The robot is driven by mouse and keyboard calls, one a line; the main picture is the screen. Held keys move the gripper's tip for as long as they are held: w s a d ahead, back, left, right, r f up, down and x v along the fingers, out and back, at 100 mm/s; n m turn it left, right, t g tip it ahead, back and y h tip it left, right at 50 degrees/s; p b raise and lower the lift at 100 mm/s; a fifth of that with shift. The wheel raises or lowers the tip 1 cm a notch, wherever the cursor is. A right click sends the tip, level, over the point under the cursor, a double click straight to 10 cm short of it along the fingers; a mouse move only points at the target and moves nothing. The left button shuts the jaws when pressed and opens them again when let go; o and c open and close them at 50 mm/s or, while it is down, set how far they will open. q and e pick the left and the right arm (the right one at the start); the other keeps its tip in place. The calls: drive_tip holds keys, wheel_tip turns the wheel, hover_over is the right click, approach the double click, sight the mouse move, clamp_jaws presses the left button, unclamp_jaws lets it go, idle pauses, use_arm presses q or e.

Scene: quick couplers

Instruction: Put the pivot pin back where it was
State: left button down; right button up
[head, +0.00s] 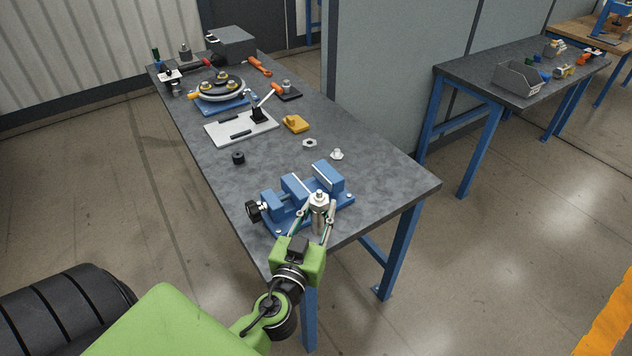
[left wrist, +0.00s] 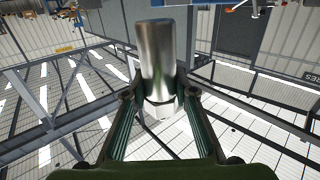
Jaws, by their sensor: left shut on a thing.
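A silver pivot pin (head: 318,199), a smooth metal cylinder with a wider, faceted end, is held by my left gripper (head: 316,215). In the left wrist view the pin (left wrist: 158,60) stands out between the two fingers, and the fingers (left wrist: 158,98) are shut on it near its faceted end. In the head view my left gripper is at the near end of the workbench, in front of the blue vise (head: 294,184), and overlaps its right part in the picture. I cannot tell whether the pin touches the vise. My right gripper is not in view.
On the grey workbench (head: 375,190) lie a black knob (head: 238,158), a hex nut (head: 309,143), a small metal fitting (head: 337,154) and a yellow block (head: 295,123). A white plate with a lever clamp (head: 242,127) and a round blue-based fixture (head: 221,98) stand farther back. The right front corner is clear.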

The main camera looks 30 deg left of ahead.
use_arm(q)
drive_tip(key=w+a+r+n+g+y+p, duration=0.1)
drive_tip(key=w+a+r+n+y+p, duration=0.1)
drive_tip(key=w+a, duration=0.4)
drive_tip(key=w+a+r+n+g+y+p, duration=0.1)
drive_tip(key=w+a, duration=0.4)
drive_tip(key=w, duration=0.5)
drive_tip(key=r+n+y+p, duration=0.1)
drive_tip(key=y+p, duration=0.1)
drive_tip(key=shift+a+r+g+y, duration=0.15)
drive_tip(key=shift+a+g+y, duration=0.15)
drive_tip(key=shift+a+g, duration=0.1)
drive_tip(key=shift+w, duration=0.1)
